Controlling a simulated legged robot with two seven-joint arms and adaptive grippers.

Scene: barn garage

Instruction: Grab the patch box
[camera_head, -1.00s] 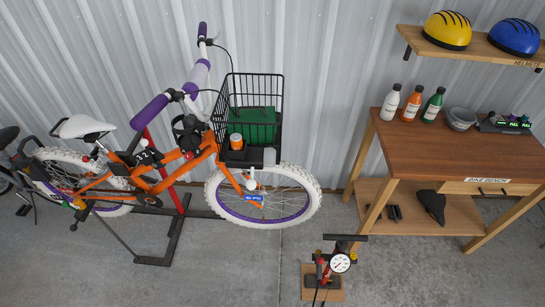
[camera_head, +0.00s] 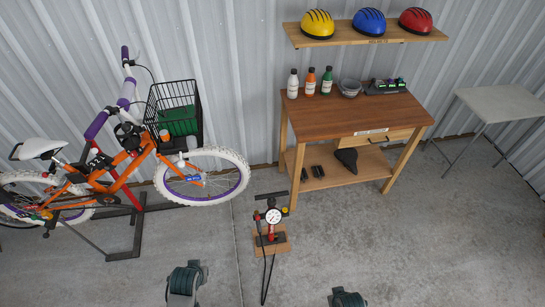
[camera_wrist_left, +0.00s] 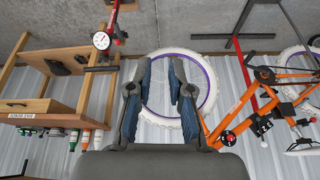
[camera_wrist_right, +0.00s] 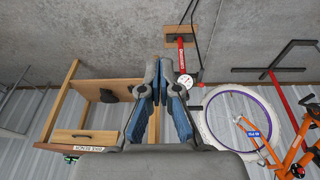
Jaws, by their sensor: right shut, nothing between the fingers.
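No thing in view is clearly marked as the patch box. A green box (camera_head: 180,121) sits in the black wire basket (camera_head: 172,98) on the orange bike, and a dark tray with small green-marked items (camera_head: 384,86) stands on the workbench. I cannot tell whether either is the patch box. My left gripper (camera_head: 187,278) is at the bottom of the head view; its fingers stand apart and empty in the left wrist view (camera_wrist_left: 157,78). My right gripper (camera_head: 347,298) is at the bottom edge; it is shut and empty in the right wrist view (camera_wrist_right: 162,72). Both are well short of bench and bike.
The wooden workbench (camera_head: 325,119) holds several bottles and a grey bowl (camera_head: 349,88). A helmet shelf (camera_head: 365,37) hangs above it. A floor pump (camera_head: 271,228) stands in front, between bike and bench. A grey table (camera_head: 500,103) stands right. The right floor is clear.

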